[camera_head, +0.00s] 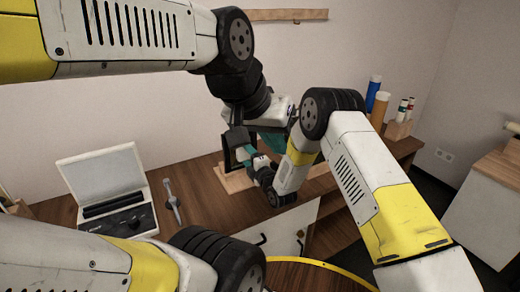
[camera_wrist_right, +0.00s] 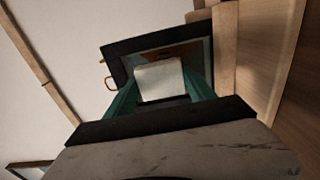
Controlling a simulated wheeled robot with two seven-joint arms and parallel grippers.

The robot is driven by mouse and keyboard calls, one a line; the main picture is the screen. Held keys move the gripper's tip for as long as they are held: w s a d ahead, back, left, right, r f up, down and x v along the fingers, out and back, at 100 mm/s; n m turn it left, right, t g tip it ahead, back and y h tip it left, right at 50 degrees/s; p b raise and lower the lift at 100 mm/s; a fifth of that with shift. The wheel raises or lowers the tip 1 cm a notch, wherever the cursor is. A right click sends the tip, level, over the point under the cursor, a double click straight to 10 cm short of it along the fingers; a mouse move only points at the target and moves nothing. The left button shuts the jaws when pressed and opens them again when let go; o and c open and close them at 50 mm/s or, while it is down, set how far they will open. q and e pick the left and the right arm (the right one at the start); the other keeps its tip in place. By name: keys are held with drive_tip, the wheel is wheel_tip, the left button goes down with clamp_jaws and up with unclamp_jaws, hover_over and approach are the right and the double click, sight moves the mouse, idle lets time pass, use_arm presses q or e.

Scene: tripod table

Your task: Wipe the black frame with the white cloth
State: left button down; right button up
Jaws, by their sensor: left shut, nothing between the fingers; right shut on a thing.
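The black frame (camera_head: 236,138) stands upright on a wooden base (camera_head: 235,182) at the back of the table, partly hidden by my arms. In the right wrist view the frame (camera_wrist_right: 117,65) surrounds a picture. My right gripper (camera_head: 244,154) is at the frame's front, its teal fingers shut on the white cloth (camera_wrist_right: 160,80). The cloth overlaps the middle of the picture in that view; I cannot tell whether it touches. My left gripper (camera_head: 273,141) is shut and empty, right of the frame and partly hidden behind my right arm.
An open white case (camera_head: 102,172) with dark contents lies on the table (camera_head: 205,185) at left. A metal tool (camera_head: 172,201) lies between it and the frame. Blue (camera_head: 373,92) and orange (camera_head: 380,108) cylinders stand at back right. My arms crowd the space before the frame.

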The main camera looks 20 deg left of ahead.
drive_tip(key=shift+s+a, duration=0.65)
drive_tip(key=shift+s, duration=0.15)
drive_tip(key=shift+s+a, duration=0.6)
drive_tip(key=shift+s, duration=0.2)
